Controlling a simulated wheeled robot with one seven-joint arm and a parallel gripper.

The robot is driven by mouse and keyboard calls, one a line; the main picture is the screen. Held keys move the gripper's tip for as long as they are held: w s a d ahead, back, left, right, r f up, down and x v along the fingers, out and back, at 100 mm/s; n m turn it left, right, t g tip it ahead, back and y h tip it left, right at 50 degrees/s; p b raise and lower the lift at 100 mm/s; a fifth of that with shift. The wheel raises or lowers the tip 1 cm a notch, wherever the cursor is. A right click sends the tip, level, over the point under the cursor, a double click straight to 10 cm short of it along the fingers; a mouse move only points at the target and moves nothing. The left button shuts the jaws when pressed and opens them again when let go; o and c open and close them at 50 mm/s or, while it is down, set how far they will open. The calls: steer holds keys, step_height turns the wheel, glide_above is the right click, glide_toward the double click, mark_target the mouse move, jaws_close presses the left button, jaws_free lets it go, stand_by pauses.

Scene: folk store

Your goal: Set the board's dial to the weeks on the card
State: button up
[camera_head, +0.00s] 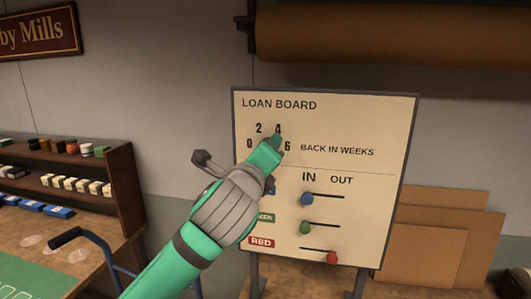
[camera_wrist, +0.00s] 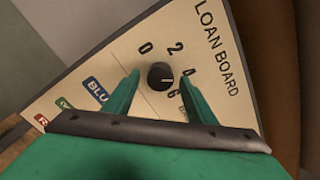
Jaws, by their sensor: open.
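The upright cream loan board (camera_head: 375,120) stands ahead, with a dial scale marked 0, 2, 4 and 6 beside "BACK IN WEEKS". The round black dial (camera_wrist: 160,75) shows in the wrist view, with a short pale mark on its right half; I cannot tell exactly which number it points at. My gripper (camera_head: 272,144) is open in front of the board and hides the dial in the head view. In the wrist view its two green fingers stand on either side of the dial, with gaps between them and it. I cannot make out a card showing weeks.
Below the dial are blue (camera_head: 307,199), green (camera_head: 305,228) and red (camera_head: 332,258) slider knobs; blue and green sit at IN, red nearer OUT. A wooden shelf (camera_head: 125,180) stands left. Brown panels (camera_head: 430,255) lean right. A brown roll (camera_head: 400,35) hangs above.

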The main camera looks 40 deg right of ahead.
steer(key=v, duration=1)
steer(key=shift+s+a, duration=0.15)
steer(key=shift+s, duration=0.1)
